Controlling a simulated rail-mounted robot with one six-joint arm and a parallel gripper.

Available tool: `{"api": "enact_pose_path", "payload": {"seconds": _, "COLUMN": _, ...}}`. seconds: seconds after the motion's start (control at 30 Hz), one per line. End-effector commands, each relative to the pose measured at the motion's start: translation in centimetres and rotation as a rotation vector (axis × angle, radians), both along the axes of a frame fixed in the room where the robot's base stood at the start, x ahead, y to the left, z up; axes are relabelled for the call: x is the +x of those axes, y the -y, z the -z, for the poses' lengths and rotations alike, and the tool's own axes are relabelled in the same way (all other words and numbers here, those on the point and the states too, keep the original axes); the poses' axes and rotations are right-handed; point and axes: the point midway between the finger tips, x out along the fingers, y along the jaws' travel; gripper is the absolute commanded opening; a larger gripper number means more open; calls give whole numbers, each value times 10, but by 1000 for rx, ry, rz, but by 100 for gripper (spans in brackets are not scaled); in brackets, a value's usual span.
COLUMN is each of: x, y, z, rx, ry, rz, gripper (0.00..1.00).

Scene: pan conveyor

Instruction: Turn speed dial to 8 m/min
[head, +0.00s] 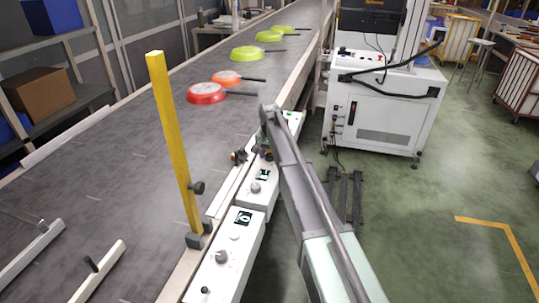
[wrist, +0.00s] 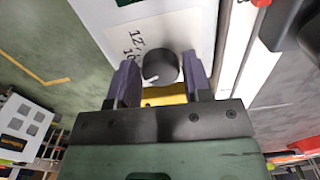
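The speed dial (wrist: 160,68) is a dark round knob in the wrist view, on a white panel (wrist: 100,12). A printed label (wrist: 143,45) beside it shows 12 and 16; its other marks are hidden or unreadable. A small pale mark shows on the knob's lower left side. My gripper (wrist: 161,80) is open, with one purple finger on each side of the knob. A narrow gap seems to lie on the right; contact on the left is unclear. In the head view my arm hides the gripper and this dial.
White control boxes (head: 232,255) with other knobs line the conveyor (head: 130,160). A yellow post (head: 174,140) stands at its edge. Red and green pans (head: 207,93) lie farther up the belt. A white machine cabinet (head: 385,110) stands right of my arm.

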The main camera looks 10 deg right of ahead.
Motion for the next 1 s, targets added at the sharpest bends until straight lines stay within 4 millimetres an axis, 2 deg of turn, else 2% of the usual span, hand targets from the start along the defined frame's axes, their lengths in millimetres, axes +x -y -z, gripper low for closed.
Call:
{"api": "enact_pose_path", "payload": {"seconds": 0.03, "x": 0, "y": 0, "z": 0, "rx": 0, "ry": 0, "rz": 0, "gripper": 53}}
{"api": "enact_pose_path", "payload": {"seconds": 0.1, "x": 0, "y": 0, "z": 0, "rx": 0, "ry": 0, "rz": 0, "gripper": 63}}
{"api": "enact_pose_path", "payload": {"seconds": 0.37, "x": 0, "y": 0, "z": -1, "rx": 0, "ry": 0, "rz": -1, "gripper": 63}}
{"api": "enact_pose_path", "payload": {"seconds": 0.47, "x": 0, "y": 0, "z": -9, "rx": 0, "ry": 0, "rz": -1, "gripper": 63}}
{"api": "enact_pose_path", "payload": {"seconds": 0.57, "x": 0, "y": 0, "z": -26, "rx": 0, "ry": 0, "rz": -1, "gripper": 63}}
{"api": "enact_pose_path", "payload": {"seconds": 0.83, "x": 0, "y": 0, "z": -93, "rx": 0, "ry": 0, "rz": -1, "gripper": 63}}
{"api": "enact_pose_path", "payload": {"seconds": 0.9, "x": 0, "y": 0, "z": -105, "rx": 0, "ry": 0, "rz": -1, "gripper": 63}}
{"api": "enact_pose_path", "payload": {"seconds": 1.0, "x": 0, "y": 0, "z": -111, "rx": 0, "ry": 0, "rz": -1, "gripper": 63}}
